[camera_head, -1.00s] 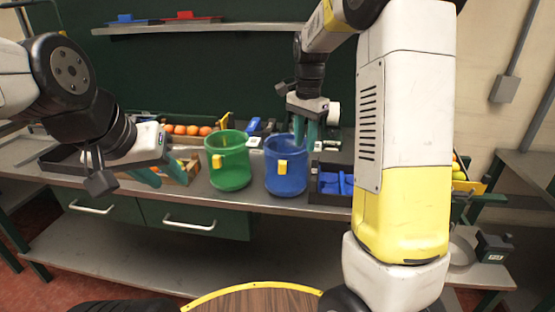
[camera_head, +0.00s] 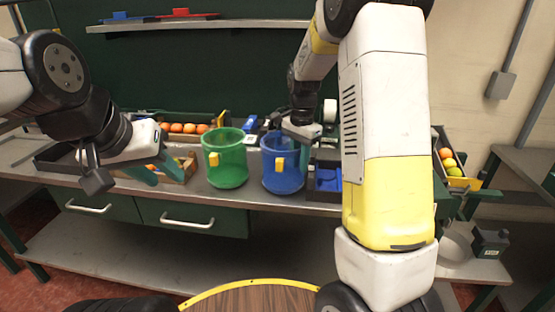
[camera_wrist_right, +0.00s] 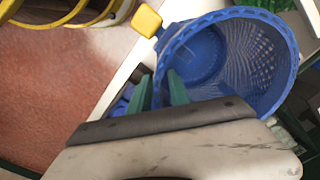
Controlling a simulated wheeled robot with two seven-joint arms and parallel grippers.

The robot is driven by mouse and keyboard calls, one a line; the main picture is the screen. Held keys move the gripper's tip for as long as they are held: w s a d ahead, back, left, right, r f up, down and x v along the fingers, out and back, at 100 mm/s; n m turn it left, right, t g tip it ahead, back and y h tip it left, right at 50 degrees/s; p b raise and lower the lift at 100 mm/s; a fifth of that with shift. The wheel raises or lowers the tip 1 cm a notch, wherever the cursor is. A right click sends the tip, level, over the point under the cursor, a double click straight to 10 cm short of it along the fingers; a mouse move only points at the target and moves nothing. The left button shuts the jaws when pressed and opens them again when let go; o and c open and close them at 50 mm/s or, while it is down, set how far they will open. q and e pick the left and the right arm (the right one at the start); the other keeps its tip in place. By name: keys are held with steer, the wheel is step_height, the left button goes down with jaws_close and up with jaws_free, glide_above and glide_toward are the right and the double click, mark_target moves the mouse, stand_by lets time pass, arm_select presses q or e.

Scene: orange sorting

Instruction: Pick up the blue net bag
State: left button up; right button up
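The blue net bag (camera_head: 283,178), a round mesh container with a yellow tag, stands upright at the bench's front edge in the head view. It also shows in the right wrist view (camera_wrist_right: 270,50), where I look into its mouth. My right gripper (camera_head: 306,148) is lowered at its right rim, fingertips partly hidden in the head view. In the wrist view my right gripper (camera_wrist_right: 160,88) has its green fingers apart, one over the bag's mouth and one outside the rim; I cannot tell contact. My left gripper (camera_head: 158,172) is open and empty at left.
A green net container (camera_head: 226,168) stands just left of the blue one. A black tray (camera_head: 328,203) with blue pieces stands close on its right. Crates of oranges (camera_head: 185,120) lie behind left, and a fruit box (camera_head: 455,183) is at right.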

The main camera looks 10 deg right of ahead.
jaws_close()
stand_by(1.2)
